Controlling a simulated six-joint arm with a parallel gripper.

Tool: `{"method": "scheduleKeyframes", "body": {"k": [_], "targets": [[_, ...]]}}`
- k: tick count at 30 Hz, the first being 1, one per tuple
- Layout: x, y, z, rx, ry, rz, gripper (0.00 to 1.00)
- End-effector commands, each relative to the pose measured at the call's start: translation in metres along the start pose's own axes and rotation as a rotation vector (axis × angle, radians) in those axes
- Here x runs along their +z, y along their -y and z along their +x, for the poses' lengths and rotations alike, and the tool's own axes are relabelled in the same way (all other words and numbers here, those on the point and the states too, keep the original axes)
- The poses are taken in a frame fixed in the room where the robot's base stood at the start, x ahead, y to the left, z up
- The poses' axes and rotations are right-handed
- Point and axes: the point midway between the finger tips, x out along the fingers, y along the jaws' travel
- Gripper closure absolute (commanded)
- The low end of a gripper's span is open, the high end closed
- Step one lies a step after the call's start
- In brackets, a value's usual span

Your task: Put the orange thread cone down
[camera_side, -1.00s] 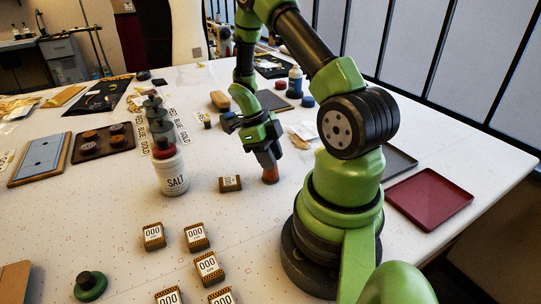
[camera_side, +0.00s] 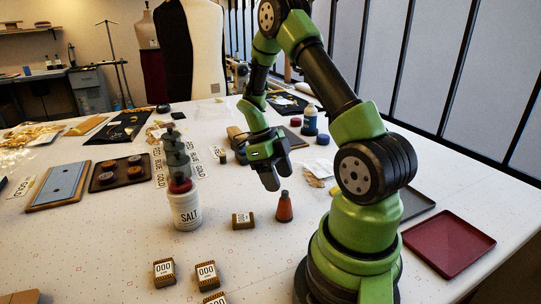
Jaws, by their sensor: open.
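The orange thread cone (camera_side: 284,208) stands upright on the white table, its dark tip showing at the top. My gripper (camera_side: 281,182) is open and empty, above and slightly left of the cone. Its fingers point down and appear apart from the cone, though the exact gap in depth is hard to tell.
A white SALT jar (camera_side: 186,208) stands to the left. A small tagged block (camera_side: 243,220) sits just left of the cone. More tagged blocks (camera_side: 164,272) lie in front. A maroon tray (camera_side: 449,243) is at the right. The table front of the cone is clear.

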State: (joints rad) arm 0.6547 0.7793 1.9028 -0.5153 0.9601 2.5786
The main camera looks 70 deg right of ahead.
Motion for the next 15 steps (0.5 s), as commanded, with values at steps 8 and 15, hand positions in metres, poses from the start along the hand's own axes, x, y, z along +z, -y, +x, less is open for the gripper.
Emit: {"method": "scheduleKeyframes", "body": {"k": [8, 15], "targets": [[0.001, 0.000, -0.054, -0.003, 0.004, -0.001, 0.42], [-0.001, -0.006, -0.078, -0.010, 0.027, -0.070, 0.42]]}}
